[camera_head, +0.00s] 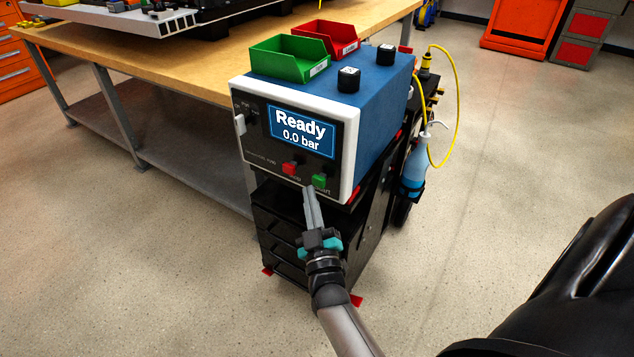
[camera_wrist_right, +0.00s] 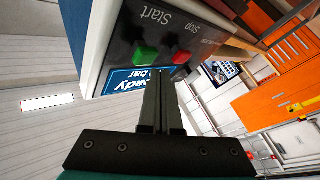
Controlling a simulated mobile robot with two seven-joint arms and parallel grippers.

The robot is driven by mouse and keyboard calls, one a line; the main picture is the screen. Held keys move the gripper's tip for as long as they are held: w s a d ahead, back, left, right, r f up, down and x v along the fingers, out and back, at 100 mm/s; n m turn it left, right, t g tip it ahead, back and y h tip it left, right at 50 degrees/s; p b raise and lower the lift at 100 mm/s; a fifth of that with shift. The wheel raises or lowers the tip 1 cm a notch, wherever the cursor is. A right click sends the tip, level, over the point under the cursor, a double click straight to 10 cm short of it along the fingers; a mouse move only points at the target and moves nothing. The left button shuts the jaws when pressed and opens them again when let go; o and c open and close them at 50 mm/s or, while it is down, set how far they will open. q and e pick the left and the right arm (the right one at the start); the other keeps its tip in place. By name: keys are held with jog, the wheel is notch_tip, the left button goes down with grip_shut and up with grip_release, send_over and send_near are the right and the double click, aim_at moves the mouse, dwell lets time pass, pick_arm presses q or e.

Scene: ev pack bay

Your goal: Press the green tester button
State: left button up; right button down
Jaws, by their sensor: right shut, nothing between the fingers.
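The tester (camera_head: 375,115) is a blue box with a black front panel and a white frame. Its screen (camera_head: 301,128) reads "Ready 0.0 bar". The green button (camera_head: 319,181), labelled Start in the right wrist view (camera_wrist_right: 146,54), sits low on the panel. The red Stop button (camera_head: 289,168) is to its left, and also shows in the right wrist view (camera_wrist_right: 181,57). My right gripper (camera_head: 309,189) is shut and empty, its tips just below and slightly left of the green button. I cannot tell whether they touch the panel. My left gripper is not in view.
The tester stands on a black drawer cart (camera_head: 285,225). A blue spray bottle (camera_head: 412,172) and yellow cable (camera_head: 457,100) hang at the cart's right side.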

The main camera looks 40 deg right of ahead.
jog(key=shift+d, duration=0.1)
jog(key=shift+w+d, duration=0.15)
jog(key=shift+d, duration=0.15)
jog(key=shift+w+d, duration=0.35)
jog(key=shift+d, duration=0.5)
dwell(1.0)
jog(key=shift+a, duration=0.1)
jog(key=shift+s+a+p, duration=0.15)
jog(key=shift+s+a, duration=0.1)
jog(key=shift+a, duration=0.35)
jog(key=shift+s+a+p, duration=0.15)
jog(key=shift+s+a, duration=0.1)
jog(key=shift+a, duration=0.3)
jog(key=shift+a, duration=0.1)
